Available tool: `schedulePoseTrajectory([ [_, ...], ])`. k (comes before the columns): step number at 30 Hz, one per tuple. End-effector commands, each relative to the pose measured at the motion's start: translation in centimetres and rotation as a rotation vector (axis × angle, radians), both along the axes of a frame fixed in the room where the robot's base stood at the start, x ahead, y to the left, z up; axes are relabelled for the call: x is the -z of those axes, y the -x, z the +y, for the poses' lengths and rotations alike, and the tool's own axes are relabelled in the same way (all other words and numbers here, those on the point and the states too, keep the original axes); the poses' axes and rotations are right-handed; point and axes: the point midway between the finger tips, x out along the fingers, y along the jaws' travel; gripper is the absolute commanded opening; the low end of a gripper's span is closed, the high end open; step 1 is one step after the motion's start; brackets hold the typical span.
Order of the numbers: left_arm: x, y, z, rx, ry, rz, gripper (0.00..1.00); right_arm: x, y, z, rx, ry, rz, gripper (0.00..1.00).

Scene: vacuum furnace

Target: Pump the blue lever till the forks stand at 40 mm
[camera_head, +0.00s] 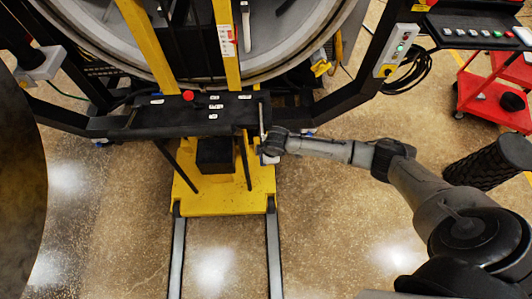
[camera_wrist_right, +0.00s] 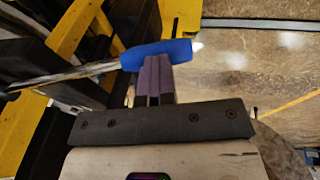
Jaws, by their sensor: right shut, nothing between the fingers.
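The blue lever grip (camera_wrist_right: 157,54) sits on a thin metal rod that runs to the left in the right wrist view. My right gripper (camera_wrist_right: 154,72) is shut, with nothing between its fingers. Its fingertips are at the blue grip and overlap it in the picture; I cannot tell whether they touch. In the head view my right gripper (camera_head: 270,147) is at the right side of the yellow lift truck (camera_head: 225,195), by an upright metal rod (camera_head: 262,118). The blue grip is not discernible there. Two grey bars (camera_head: 274,250) extend from the truck's base; fork height is unreadable. My left gripper is not in view.
A black panel (camera_head: 170,118) with a red knob and white labels crosses the truck. The round furnace opening (camera_head: 290,45) is behind it. A button box (camera_head: 398,50) and red cart (camera_head: 492,92) stand at the right. The floor at the lower right is partly clear.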

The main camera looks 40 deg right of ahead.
Motion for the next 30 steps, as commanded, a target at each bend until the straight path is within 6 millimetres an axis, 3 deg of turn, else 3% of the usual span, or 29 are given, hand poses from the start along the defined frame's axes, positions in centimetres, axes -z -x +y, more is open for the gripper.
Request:
schedulePoseTrajectory([
  [1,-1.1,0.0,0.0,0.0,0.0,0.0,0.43,-0.1,0.7,-0.2,0.002,0.007,0.018,0.0],
  [10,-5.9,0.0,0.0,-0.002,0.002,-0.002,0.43,-4.3,1.3,-0.2,-0.002,-0.001,0.005,0.0],
  [21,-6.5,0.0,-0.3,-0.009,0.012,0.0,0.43,-10.6,3.6,0.0,-0.004,-0.003,0.0,0.0],
  [30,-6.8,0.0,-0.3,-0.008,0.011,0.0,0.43,-12.9,4.3,0.1,-0.002,-0.005,-0.003,0.0],
])
